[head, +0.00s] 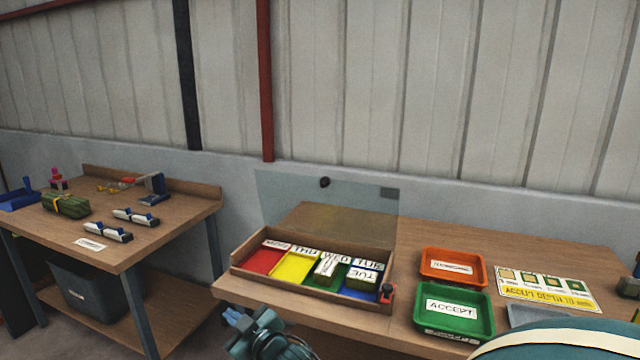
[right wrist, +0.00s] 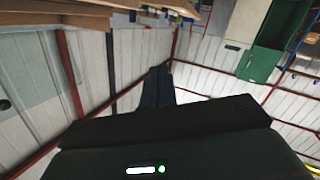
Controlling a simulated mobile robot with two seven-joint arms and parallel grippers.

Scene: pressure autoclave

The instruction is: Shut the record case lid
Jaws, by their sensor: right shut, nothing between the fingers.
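The record case (head: 240,270) is a shallow wooden box on the right-hand bench, with red, yellow, green and blue compartments and several labelled blocks. Its clear lid (head: 290,205) stands upright and open along the back edge. A dark knob (head: 324,182) sits near the lid's top. My right gripper (head: 232,315) is in front of the case's left part, by the bench's front edge, apart from the lid. Its dark fingers also show in the right wrist view (right wrist: 157,85), closed together and empty. My left gripper is out of view.
An orange tray (head: 453,267) and a green ACCEPT tray (head: 455,311) stand right of the case, with a printed card (head: 545,288) beyond. Another bench (head: 160,235) stands left, across a gap.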

